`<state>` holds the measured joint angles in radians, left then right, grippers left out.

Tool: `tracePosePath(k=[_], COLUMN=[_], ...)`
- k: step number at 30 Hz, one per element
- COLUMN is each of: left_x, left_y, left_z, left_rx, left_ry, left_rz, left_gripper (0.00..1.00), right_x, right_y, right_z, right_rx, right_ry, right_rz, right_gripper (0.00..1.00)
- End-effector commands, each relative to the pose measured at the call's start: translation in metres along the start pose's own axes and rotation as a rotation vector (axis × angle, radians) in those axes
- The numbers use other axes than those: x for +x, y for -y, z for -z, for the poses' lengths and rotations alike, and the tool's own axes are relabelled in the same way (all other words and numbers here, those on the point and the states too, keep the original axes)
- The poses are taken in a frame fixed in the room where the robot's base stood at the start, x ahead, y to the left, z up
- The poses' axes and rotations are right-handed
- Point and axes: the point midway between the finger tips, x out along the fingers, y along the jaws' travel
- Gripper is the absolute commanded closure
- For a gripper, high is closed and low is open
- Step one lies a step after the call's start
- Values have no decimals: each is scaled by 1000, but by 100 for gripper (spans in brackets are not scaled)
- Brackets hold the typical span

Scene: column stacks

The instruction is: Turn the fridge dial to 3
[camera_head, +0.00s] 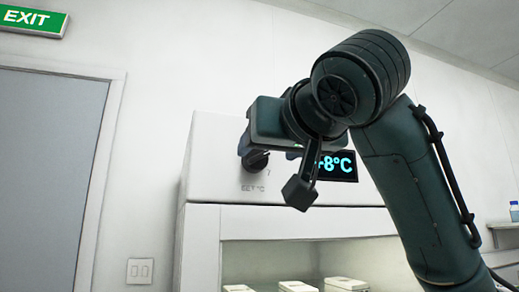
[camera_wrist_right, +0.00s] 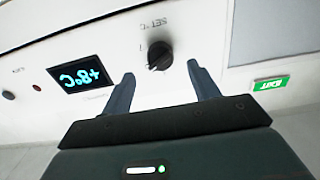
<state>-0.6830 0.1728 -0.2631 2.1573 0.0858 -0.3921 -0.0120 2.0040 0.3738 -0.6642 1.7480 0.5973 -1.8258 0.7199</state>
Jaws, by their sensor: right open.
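The black fridge dial (camera_head: 256,161) is on the white front panel above the "SET °C" label, partly covered by my right gripper (camera_head: 273,166) in the head view. In the wrist view the dial (camera_wrist_right: 160,55) appears upside down, just beyond and between the two fingertips of my right gripper (camera_wrist_right: 160,73). The fingers are spread, with a gap visible on both sides of the dial. A pale mark shows on the dial's edge; the number it points at is too small to read. The lit display (camera_wrist_right: 83,74) reads +8°C and is partly hidden in the head view. My left gripper is out of view.
The white fridge (camera_head: 215,175) has an open compartment below with several white boxes (camera_head: 297,286). A red button (camera_wrist_right: 37,88) and a black knob (camera_wrist_right: 8,95) sit beyond the display. A grey door (camera_head: 45,170) and an exit sign (camera_head: 32,20) are at left.

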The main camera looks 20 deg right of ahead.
Motion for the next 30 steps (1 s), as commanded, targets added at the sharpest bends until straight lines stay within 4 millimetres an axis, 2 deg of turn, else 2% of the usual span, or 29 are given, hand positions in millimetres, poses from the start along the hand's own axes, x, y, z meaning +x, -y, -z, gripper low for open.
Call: tracePosePath(k=[3,9,20,30], left_x=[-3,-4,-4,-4], left_y=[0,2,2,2], left_z=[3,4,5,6], left_rx=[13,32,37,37], left_ry=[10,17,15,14], left_rz=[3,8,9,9], left_gripper=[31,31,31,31], right_x=[24,47,54,53], right_y=[-1,0,0,0], right_z=[2,1,0,0], right_rx=[1,1,0,0], right_ry=[4,1,0,0], right_rz=[-2,0,0,0], right_gripper=[40,40,40,65])
